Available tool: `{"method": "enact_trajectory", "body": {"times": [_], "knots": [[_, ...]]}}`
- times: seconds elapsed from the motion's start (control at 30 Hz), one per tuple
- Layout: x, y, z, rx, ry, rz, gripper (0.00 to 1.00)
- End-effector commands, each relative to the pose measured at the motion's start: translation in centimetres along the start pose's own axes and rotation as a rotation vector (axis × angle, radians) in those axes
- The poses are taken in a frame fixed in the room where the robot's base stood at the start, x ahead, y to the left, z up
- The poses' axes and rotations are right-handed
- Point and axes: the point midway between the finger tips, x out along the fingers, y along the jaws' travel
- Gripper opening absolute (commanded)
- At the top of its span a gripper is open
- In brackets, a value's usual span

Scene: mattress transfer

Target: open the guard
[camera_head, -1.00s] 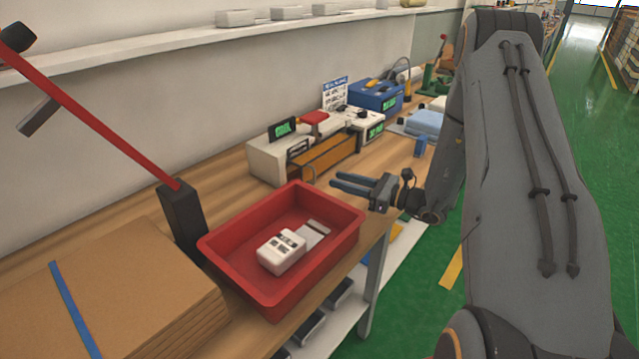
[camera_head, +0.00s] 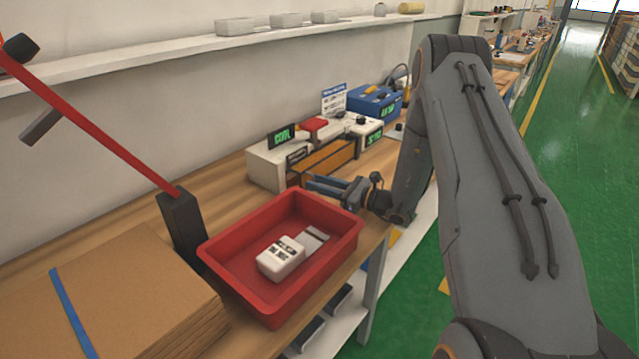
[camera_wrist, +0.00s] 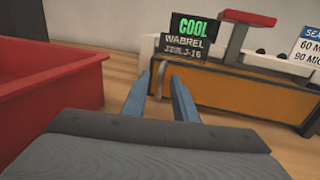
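The guard appears to be the orange-brown front panel (camera_head: 328,160) of a white sealer-like machine (camera_head: 264,171) with a red-topped lever. In the wrist view the panel (camera_wrist: 245,97) fills the right, dark-framed, and looks closed. A thin grey upright bar, perhaps its handle (camera_wrist: 158,78), shows at its left end, between my fingertips in the picture. My gripper (camera_head: 308,184) is open, its two blue fingers apart with nothing visibly held. It is in front of the panel, just beyond the red tray's far corner. I cannot tell whether the fingers touch the bar; fingers (camera_wrist: 161,76) point at it.
A red tray (camera_head: 232,293) holding a white box (camera_head: 281,258) stands close to my gripper. A display with green letters (camera_head: 281,137) sits on the machine. A blue device (camera_head: 375,101) stands behind. Cardboard (camera_head: 130,275) and a red-armed post (camera_head: 181,222) are at left.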

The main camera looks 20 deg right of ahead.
Motion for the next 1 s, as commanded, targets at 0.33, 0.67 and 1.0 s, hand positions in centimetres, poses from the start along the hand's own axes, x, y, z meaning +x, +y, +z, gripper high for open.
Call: {"method": "enact_trajectory", "body": {"times": [0.33,0.67,1.0], "knots": [[-0.04,-0.01,0.00,0.000,0.000,0.000,0.00],[-0.05,-0.01,0.01,0.000,0.000,0.000,0.00],[-0.05,-0.01,0.02,0.000,0.000,0.000,0.00]]}}
